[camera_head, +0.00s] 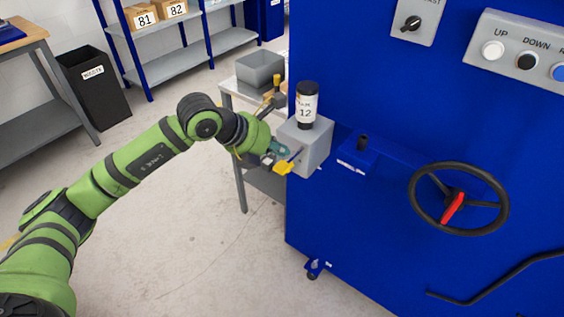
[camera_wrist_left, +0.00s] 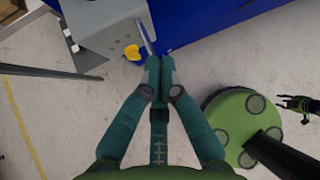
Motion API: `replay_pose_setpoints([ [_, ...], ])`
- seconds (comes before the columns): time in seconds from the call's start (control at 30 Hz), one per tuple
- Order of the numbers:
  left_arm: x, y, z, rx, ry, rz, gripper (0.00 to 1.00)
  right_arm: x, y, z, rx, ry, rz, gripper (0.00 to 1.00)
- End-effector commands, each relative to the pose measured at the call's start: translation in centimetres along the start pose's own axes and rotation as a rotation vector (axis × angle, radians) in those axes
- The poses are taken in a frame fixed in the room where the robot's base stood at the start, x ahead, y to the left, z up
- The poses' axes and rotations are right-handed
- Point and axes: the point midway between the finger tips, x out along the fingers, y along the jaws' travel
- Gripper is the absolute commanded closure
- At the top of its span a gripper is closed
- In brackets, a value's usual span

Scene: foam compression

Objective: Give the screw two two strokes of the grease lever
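The grease unit is a grey box (camera_head: 309,144) on the side of the blue machine, with a black-and-white bottle (camera_head: 306,104) marked 12 on top. It also shows in the left wrist view (camera_wrist_left: 98,28). A thin metal lever (camera_wrist_left: 144,36) sticks out beside a yellow piece (camera_wrist_left: 132,52); the yellow piece also shows in the head view (camera_head: 284,168). My left gripper (camera_head: 279,152) is at the lever's end, its teal fingertips (camera_wrist_left: 160,61) together. Whether the rod is between them or only touching is unclear. A small dark gripper-like part (camera_wrist_left: 300,105), perhaps my right gripper, shows at the right edge.
The blue machine (camera_head: 370,250) carries a black handwheel (camera_head: 459,199), a blue bracket (camera_head: 358,155) and a button panel (camera_head: 520,58). A small table (camera_head: 233,88) with a grey bin (camera_head: 260,69) stands behind my left gripper. The floor in front is clear.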

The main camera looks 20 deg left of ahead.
Motion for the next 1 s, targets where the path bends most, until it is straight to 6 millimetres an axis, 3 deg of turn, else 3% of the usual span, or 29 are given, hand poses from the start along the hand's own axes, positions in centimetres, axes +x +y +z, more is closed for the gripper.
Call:
replay_pose_setpoints([
  [0.3, -2.3, -0.9, 2.2, 0.000, -0.001, 0.000, 1.00, -2.0, 0.0, -0.2, 0.000, 0.000, 0.000, 0.60],
  [1.0, -2.3, -0.9, 2.2, 0.000, 0.000, 0.000, 1.00, -1.9, 0.0, -0.2, 0.000, 0.000, 0.000, 0.60],
])
